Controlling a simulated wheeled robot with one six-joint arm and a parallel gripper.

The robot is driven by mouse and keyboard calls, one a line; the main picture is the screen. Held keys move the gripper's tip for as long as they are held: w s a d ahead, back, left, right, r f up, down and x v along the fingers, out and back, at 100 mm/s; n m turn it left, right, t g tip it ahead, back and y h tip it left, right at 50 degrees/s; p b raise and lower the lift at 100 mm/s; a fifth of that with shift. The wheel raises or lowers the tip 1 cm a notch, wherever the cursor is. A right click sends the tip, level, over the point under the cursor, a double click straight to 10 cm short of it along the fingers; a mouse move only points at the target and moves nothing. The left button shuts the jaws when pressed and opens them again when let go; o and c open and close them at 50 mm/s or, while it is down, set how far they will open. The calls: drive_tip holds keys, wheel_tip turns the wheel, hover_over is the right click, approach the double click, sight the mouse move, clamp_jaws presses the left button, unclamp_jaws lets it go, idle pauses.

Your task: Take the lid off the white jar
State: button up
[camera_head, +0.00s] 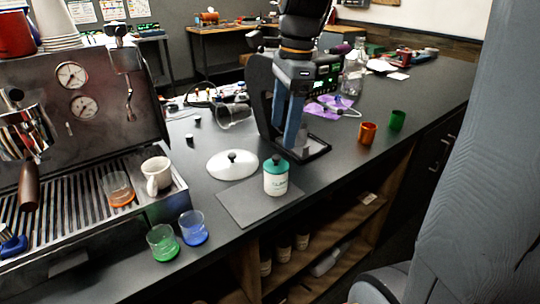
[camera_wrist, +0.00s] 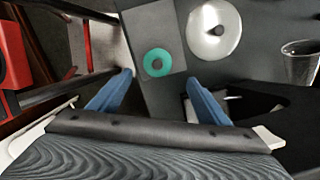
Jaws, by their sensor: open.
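The white jar (camera_head: 276,185) stands upright on a grey mat (camera_head: 243,209) near the counter's front edge. Its teal lid (camera_head: 276,163) with a dark knob is on it. In the wrist view the lid (camera_wrist: 147,62) shows from above as a teal ring, ahead of and between the fingertips, and hides the jar body. My gripper (camera_head: 285,138) points down with blue fingers, behind and above the jar. In the wrist view my gripper (camera_wrist: 159,79) is open, with nothing between its fingers.
A white domed lid (camera_head: 228,170) with a black knob lies left of the jar. An espresso machine (camera_head: 80,100) stands at left, with green (camera_head: 162,243) and blue (camera_head: 193,228) glasses near it. Behind are a black stand (camera_head: 318,148) and a tipped clear cup (camera_head: 234,116). Orange (camera_head: 367,133) and green (camera_head: 397,120) cups stand right.

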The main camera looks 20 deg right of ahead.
sight(277, 156)
drive_tip(key=shift+a+f, duration=0.2)
drive_tip(key=shift+f, duration=1)
drive_tip(key=f, duration=0.1)
drive_tip(key=f+p, duration=0.1)
drive_tip(key=a+f, duration=0.1)
drive_tip(key=f, duration=0.1)
drive_tip(key=shift+s+f, duration=0.1)
drive_tip(key=shift+s, duration=0.2)
drive_tip(key=shift+f, duration=0.5)
drive_tip(key=c, duration=1.1)
